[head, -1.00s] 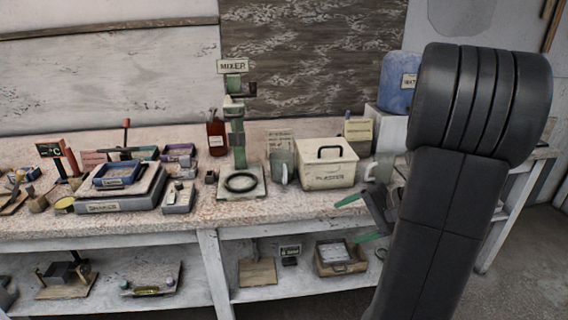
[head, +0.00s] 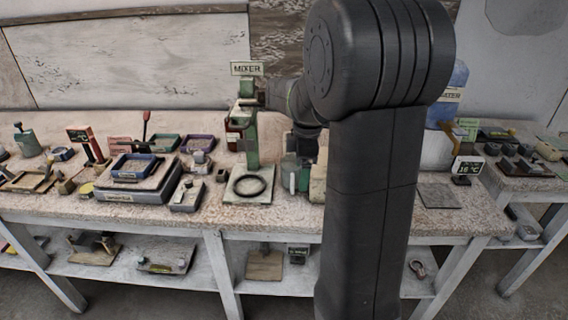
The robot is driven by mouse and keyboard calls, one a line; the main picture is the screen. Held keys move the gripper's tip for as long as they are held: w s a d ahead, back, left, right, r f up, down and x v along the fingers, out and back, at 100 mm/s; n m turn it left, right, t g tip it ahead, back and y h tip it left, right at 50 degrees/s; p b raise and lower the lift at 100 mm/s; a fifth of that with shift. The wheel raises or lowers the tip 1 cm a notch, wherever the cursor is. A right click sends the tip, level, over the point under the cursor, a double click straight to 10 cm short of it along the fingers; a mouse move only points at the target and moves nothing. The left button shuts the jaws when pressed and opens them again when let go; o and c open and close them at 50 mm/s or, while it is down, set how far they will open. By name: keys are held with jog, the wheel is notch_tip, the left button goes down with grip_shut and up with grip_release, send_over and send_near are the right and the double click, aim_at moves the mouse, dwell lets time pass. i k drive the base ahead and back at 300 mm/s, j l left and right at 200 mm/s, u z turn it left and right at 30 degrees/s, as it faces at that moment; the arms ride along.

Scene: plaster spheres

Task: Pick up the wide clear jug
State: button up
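A greyish clear jug (head: 288,176) with a pale handle stands on the bench just right of the mixer base, partly hidden. I cannot tell whether it is the wide one. A second jug, seen earlier right of the plaster bin, is hidden behind my arm. My gripper (head: 302,150) points down above and close to the visible jug, in front of the wall. Its fingers are small and dark here, so I cannot tell whether they are open or touch anything.
The green mixer (head: 250,140) stands close left of my gripper. The plaster bin (head: 318,184) shows only as a sliver beside my arm. A blue water container (head: 455,82) and a 16 °C display (head: 467,168) are to the right. Bench front there is partly clear.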

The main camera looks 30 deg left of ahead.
aim_at(290, 173)
jog(key=i+l+u, duration=0.95)
